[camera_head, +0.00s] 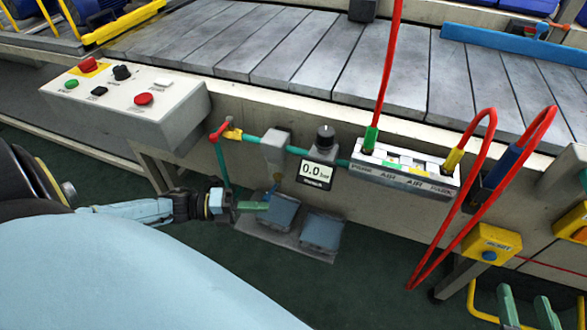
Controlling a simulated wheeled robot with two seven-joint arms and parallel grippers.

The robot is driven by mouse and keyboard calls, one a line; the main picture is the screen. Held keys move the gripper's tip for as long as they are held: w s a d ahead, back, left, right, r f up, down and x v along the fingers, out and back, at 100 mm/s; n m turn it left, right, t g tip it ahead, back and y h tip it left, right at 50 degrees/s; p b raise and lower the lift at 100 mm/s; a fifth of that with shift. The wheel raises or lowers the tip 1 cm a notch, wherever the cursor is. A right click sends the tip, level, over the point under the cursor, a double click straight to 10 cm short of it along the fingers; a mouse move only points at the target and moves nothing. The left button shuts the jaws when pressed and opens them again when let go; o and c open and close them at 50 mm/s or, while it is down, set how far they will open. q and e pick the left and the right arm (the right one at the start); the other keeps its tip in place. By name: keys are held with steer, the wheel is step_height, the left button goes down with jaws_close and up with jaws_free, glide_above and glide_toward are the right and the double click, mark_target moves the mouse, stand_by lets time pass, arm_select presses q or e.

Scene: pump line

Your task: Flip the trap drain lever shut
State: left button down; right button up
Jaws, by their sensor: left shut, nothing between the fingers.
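A grey trap body (275,146) hangs on the teal air line on the front of the bench. Below it is a small blue-and-yellow piece (271,188), which looks like the drain lever; its exact position is too small to tell. My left gripper (264,206) reaches in from the left, with its shut green fingers just below this piece. I cannot tell whether they touch it. Nothing shows between the fingers. At the lower right, two green fingers, apparently of my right gripper (526,311), stand apart and empty.
A red-handled valve (220,130) is left of the trap. A regulator (325,139) with a 0.0 bar display (314,174) is to its right. Two pedals (321,232) sit below. Red hoses (455,225) loop at the right, beside a yellow box (490,243). A control box (130,97) juts out left.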

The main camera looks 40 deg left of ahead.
arm_select(q)
steer(key=shift+w+a+m+g+h+b, duration=0.15)
steer(key=shift+a+b, duration=0.15)
steer(key=shift+a, duration=0.3)
steer(key=shift+w+a+m+g+h+b, duration=0.15)
steer(key=shift+a+b, duration=0.1)
steer(key=shift+a, duration=0.3)
arm_select(e)
step_height(320, 180, up, 6)
steer(key=a+t+y, duration=0.1)
steer(key=t, duration=0.3)
steer(key=shift+w+a+r, duration=0.15)
steer(key=shift+w+a, duration=0.05)
steer(key=shift+w, duration=0.15)
arm_select(q)
steer(key=shift+s, duration=0.15)
steer(key=s+d+p, duration=0.2)
steer(key=s+d, duration=0.1)
steer(key=s+a, duration=0.3)
steer(key=a, duration=0.6)
steer(key=shift+s+a, duration=0.35)
arm_select(e)
step_height(320, 180, down, 7)
steer(key=s+d+g, duration=0.1)
steer(key=g, duration=0.3)
steer(key=shift+s+g+h, duration=0.25)
steer(key=shift+g+h, duration=0.05)
steer(key=shift+h, duration=0.1)
steer(key=shift+r, duration=0.1)
